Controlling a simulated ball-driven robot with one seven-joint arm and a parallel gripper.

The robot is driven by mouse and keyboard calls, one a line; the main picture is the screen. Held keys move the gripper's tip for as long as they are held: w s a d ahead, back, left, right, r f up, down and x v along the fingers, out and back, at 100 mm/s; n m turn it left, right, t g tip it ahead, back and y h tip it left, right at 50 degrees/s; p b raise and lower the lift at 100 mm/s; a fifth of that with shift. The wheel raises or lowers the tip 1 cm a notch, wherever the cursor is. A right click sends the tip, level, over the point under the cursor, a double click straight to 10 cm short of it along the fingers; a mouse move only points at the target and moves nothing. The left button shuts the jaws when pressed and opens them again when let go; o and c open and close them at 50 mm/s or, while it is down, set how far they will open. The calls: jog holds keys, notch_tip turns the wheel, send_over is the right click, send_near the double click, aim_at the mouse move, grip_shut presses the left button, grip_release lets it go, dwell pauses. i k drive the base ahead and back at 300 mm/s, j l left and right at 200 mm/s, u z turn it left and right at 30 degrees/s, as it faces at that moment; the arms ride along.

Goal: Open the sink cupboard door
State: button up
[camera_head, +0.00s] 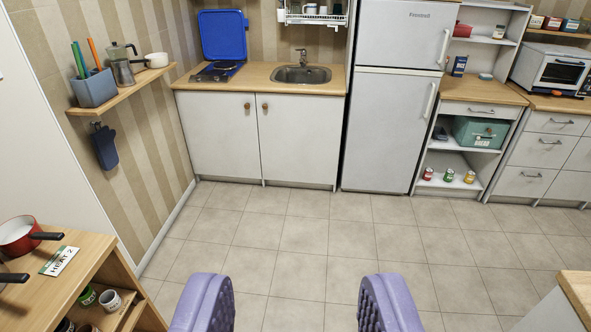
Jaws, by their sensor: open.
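The sink cupboard is a white base unit under the wooden counter at the back. Its left door (215,139) and right door (300,142) are both shut. A round brown knob (247,106) sits near the top right of the left door, and another knob (265,106) near the top left of the right door. The metal sink (301,74) is set in the counter above the right door. My gripper (292,300) has two purple fingers at the bottom of the view, wide apart and empty. It is well short of the cupboard, with tiled floor between.
The tiled floor (290,232) ahead is clear. A low wooden shelf unit (103,253) with a red pan (18,236) stands at the near left, and a counter corner (577,290) at the near right. A white fridge (385,130) stands right of the cupboard. The hob's blue lid (222,35) is up.

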aim_at(300, 134)
jog(key=i, duration=2.75)
jog(key=i+l, duration=0.1)
jog(key=i, duration=0.55)
jog(key=i+u, duration=0.1)
jog(key=i, duration=0.5)
jog(key=i+l, duration=0.2)
jog(key=i, duration=0.4)
jog(key=i+l+u, duration=0.1)
jog(key=i+u, duration=0.2)
jog(key=i+l+u, duration=0.15)
jog(key=i+u, duration=0.15)
jog(key=i, duration=0.15)
jog(key=i+l+u, duration=0.25)
jog(key=i, duration=0.1)
